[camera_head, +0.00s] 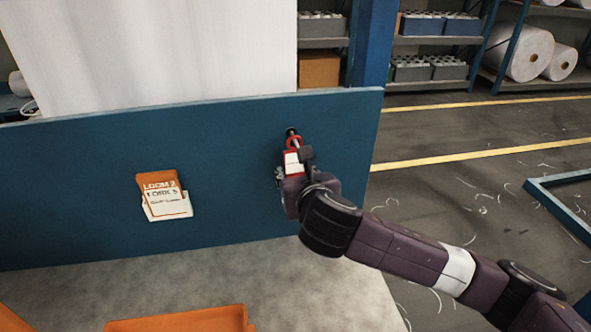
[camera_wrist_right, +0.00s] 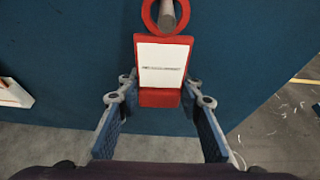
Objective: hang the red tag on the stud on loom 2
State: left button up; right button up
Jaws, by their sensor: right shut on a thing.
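The red tag (camera_head: 292,163) has a white label and a red ring at its top. It hangs upright against the blue panel of the loom, and it also shows in the right wrist view (camera_wrist_right: 160,97). The grey stud (camera_wrist_right: 167,15) stands out from the panel; its dark end shows in the head view (camera_head: 291,132). The ring appears to be around the stud. My right gripper (camera_head: 293,178) is shut on the lower part of the tag, with a finger at each side (camera_wrist_right: 160,92). My left gripper is not in view.
An orange and white card reading LOOM 2 (camera_head: 162,195) is on the blue panel (camera_head: 80,160) to the left. An orange bin (camera_head: 185,320) lies at the bottom. White cloth (camera_head: 160,50) rises behind the panel. Shelves and rolls stand at the back; the floor at right is mostly open.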

jog(key=shift+s+r, duration=0.1)
jog(key=shift+c, duration=0.2)
jog(key=shift+s+d+r+p, duration=0.1)
jog(key=shift+s+r+p, duration=0.1)
jog(key=shift+s+p, duration=0.35)
jog(key=shift+w, duration=0.1)
jog(key=s+p, duration=0.2)
jog(key=s, duration=0.1)
jog(key=s+d+p, duration=0.1)
jog(key=s, duration=0.1)
jog(key=shift+r, duration=0.25)
jog(key=shift+s+a+r, duration=0.1)
